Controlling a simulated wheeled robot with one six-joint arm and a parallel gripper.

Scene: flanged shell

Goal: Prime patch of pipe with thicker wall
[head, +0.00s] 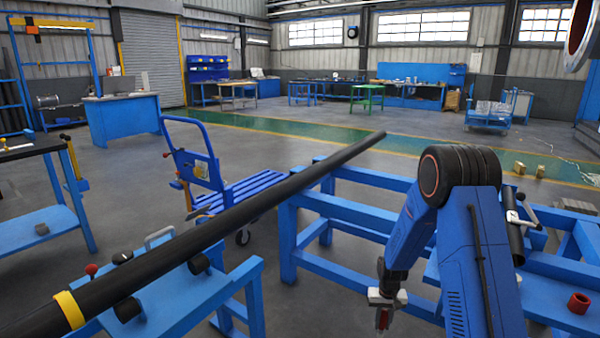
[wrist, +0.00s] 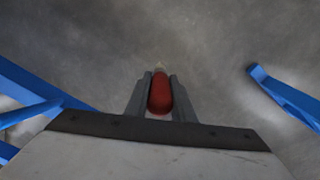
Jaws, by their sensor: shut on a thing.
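My gripper (head: 385,303) hangs low over the floor between the blue benches, left of my blue arm. It is shut on a red-handled tool (wrist: 160,95), which stands between the two grey fingers in the wrist view. The tool has a small pale tip; its kind cannot be told. It also shows below the gripper in the head view (head: 383,319). A long black pipe (head: 230,216) with a yellow band (head: 68,309) lies slanted across the left bench. A short dark pipe (head: 514,238) sits by a clamp on the right bench. Wall thickness is not visible on either.
A red cup (head: 579,303) stands on the right blue bench (head: 548,318). A blue trolley (head: 245,190) stands behind the long pipe. The left bench (head: 185,300) carries black rollers. A round flanged part (head: 580,30) shows at top right. Bare floor lies between the benches.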

